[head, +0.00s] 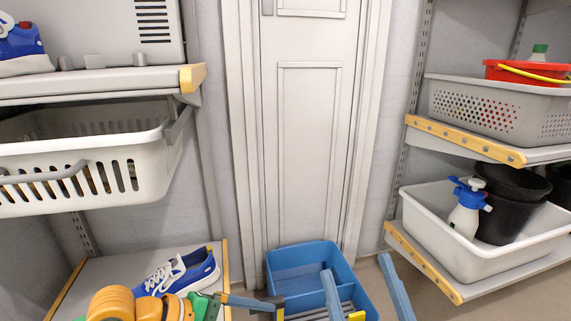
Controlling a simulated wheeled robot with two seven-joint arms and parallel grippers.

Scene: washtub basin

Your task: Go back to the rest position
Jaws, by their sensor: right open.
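My right gripper (355,266) shows at the bottom, right of centre. Whether the gripper touches the basin, I cannot tell. My left gripper is not in view.
A lower left shelf (100,272) holds a blue shoe (185,270) and orange and green items. A white basket (90,160) hangs above. Right shelves hold a grey basket (490,105) and a white tub (440,240) with a spray bottle (467,207). A closed door (310,150) stands behind.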

